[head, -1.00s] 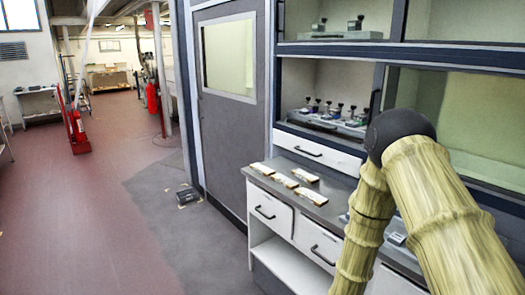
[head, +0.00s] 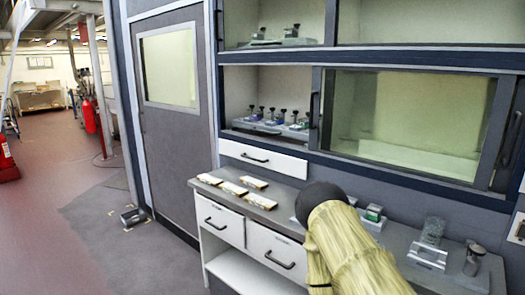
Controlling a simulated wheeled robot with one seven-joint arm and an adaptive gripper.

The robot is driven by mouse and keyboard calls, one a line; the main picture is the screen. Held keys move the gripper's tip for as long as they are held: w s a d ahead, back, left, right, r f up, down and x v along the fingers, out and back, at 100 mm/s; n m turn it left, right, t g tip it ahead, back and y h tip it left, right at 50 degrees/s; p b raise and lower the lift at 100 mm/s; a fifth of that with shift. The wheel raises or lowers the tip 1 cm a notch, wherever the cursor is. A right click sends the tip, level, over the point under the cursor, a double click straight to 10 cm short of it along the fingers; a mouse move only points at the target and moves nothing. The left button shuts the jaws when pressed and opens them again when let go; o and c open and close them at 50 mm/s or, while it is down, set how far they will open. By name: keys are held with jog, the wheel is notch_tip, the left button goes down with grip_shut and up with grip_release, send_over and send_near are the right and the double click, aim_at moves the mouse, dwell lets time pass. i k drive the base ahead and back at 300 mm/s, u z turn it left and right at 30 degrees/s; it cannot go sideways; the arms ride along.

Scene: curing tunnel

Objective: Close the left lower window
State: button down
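The lower window (head: 410,122) of the wall cabinet has a dark frame and a pale see-through pane. It stands at the right of the lower row. A dark upright handle (head: 315,108) is at its left edge and another handle (head: 513,138) is near the right edge of the picture. The left part of the lower row (head: 250,88) is uncovered. Inside it, several small clamps stand on a grey tray (head: 268,130). My arm rises from the bottom, below the window, with its dark joint over the counter. My gripper is out of view.
A grey counter (head: 262,200) with several small bars and glassy items runs below the cabinet, over white drawers (head: 219,220). A grey door (head: 180,120) is to the left. A small dark box (head: 133,217) lies on the floor. The floor at left is largely clear.

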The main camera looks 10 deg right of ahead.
aim_at(506, 83)
jog(key=z, duration=0.3)
jog(key=i, duration=1.25)
jog(key=u, duration=0.25)
